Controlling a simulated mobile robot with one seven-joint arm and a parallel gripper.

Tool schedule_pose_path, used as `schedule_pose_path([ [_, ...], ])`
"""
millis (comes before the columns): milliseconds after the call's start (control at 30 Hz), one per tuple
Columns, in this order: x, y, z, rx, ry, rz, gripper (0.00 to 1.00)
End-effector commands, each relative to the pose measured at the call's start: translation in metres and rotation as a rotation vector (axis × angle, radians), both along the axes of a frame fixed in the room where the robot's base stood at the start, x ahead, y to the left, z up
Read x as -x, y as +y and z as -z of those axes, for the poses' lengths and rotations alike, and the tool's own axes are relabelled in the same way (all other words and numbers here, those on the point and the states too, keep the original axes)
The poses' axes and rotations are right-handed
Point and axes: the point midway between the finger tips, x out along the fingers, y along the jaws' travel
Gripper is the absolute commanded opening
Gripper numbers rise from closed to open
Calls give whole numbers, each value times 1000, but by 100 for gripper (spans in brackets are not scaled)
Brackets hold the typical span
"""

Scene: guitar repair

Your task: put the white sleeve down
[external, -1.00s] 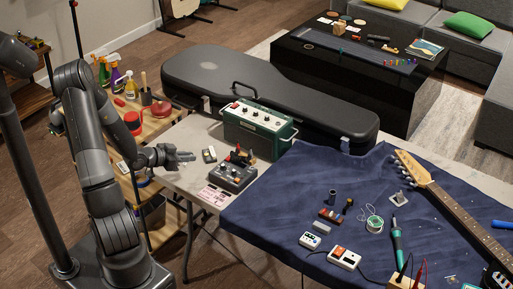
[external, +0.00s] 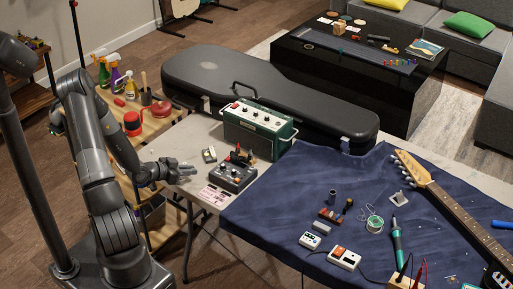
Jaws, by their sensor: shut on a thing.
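My gripper (external: 187,170) is over the left end of the light table (external: 186,137), low and close to the tabletop. It is shut on a small pale thing, taken as the white sleeve, which barely shows against the pale table. I cannot tell whether the sleeve touches the tabletop.
A grey pedal unit (external: 232,176) and a pink-and-white card (external: 216,195) lie right of my gripper. A small metal-coloured piece (external: 209,154) lies just behind it. The green amplifier (external: 256,130) and black guitar case (external: 290,98) stand farther back. The wooden side shelf (external: 155,125) is at left.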

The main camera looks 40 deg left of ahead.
Motion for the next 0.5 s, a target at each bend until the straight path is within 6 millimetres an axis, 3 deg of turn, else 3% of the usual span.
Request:
schedule_pose_path([
  [233, 0, 0, 28, 2, 1, -1, 0],
  [500, 0, 0, 34, 0, 0, 0, 0],
])
